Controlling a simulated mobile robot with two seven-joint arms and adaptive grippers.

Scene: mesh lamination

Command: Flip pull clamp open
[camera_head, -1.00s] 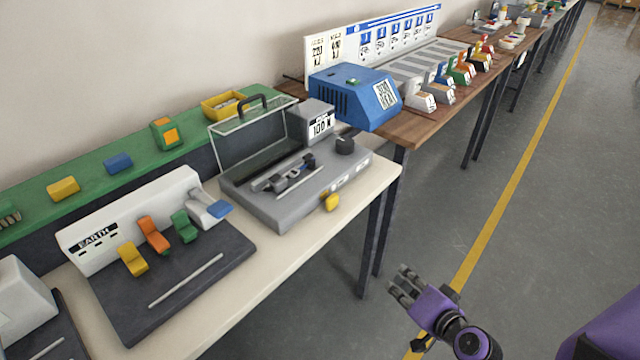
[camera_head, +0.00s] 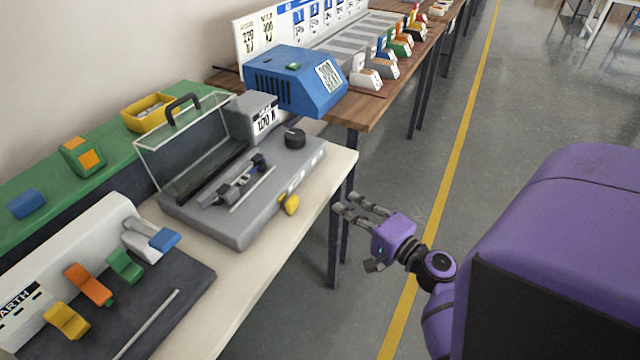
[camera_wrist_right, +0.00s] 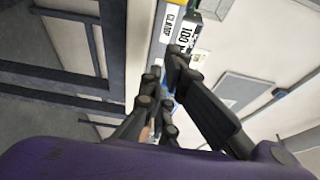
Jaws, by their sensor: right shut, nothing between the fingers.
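The grey test machine (camera_head: 225,228), with a raised clear lid and an N-marked label, sits on the pale bench. A dark clamp mechanism (camera_head: 240,185) with small blue parts lies on its bed beside a thin rod. A yellow tab (camera_head: 290,204) sticks out at its front edge. I cannot tell which part is the pull clamp or whether it is open. My right gripper (camera_head: 348,204) is shut and empty, off the bench's front edge, to the right of the machine. Its dark fingers (camera_wrist_right: 165,85) also show in the right wrist view. My left gripper is out of view.
A blue box (camera_head: 297,82) stands on a wooden table behind the machine. A board with coloured levers (camera_head: 125,265) lies at the front left. A green shelf (camera_head: 105,178) runs along the wall. The floor (camera_head: 490,110) right of the benches is open.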

